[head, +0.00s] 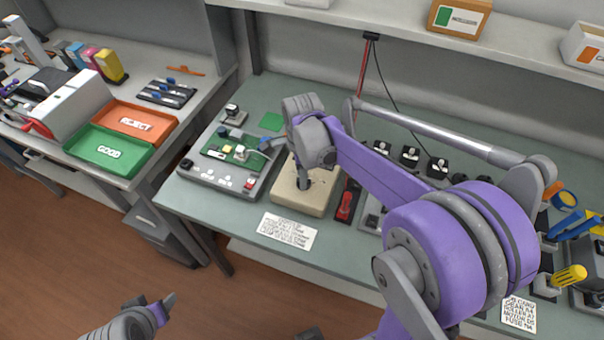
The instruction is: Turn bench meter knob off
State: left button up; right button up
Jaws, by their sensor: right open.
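A beige box-shaped unit (286,199) stands on the green-topped bench and appears to be the bench meter. My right gripper (304,184) is directly over its top, pointing down, with the jaws open. The gripper and wrist cover much of the unit's top, so I cannot make out the knob or its setting. I cannot tell whether the fingers touch anything. My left gripper (155,308) is low at the bottom left, over the floor and away from the bench; its jaw opening is unclear.
A green circuit board on a grey fixture (222,182) stands left of the unit. A red-and-black device (346,203) sits close on its right. A paper label (288,231) lies in front. Green GOOD (108,150) and orange REJECT (136,122) trays are on the left table.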

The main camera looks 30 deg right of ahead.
grip_shut()
jog(key=shift+n, duration=0.4)
jog(key=n+b, duration=0.1)
jog(key=n, duration=0.3)
jog(key=shift+s+n, duration=0.1)
jog(key=shift+n, duration=0.2)
jog(key=n, duration=0.5)
jog(key=shift+s+b, duration=0.1)
jog(key=shift+b, duration=0.25)
jog(key=n, duration=0.6)
jog(key=shift+d+n, duration=0.15)
jog(key=shift+n, duration=0.25)
jog(key=n, duration=0.3)
jog(key=shift+s+b, duration=0.1)
jog(key=shift+b, duration=0.25)
jog(key=shift+d+n, duration=0.1)
jog(key=shift+n, duration=1.7)
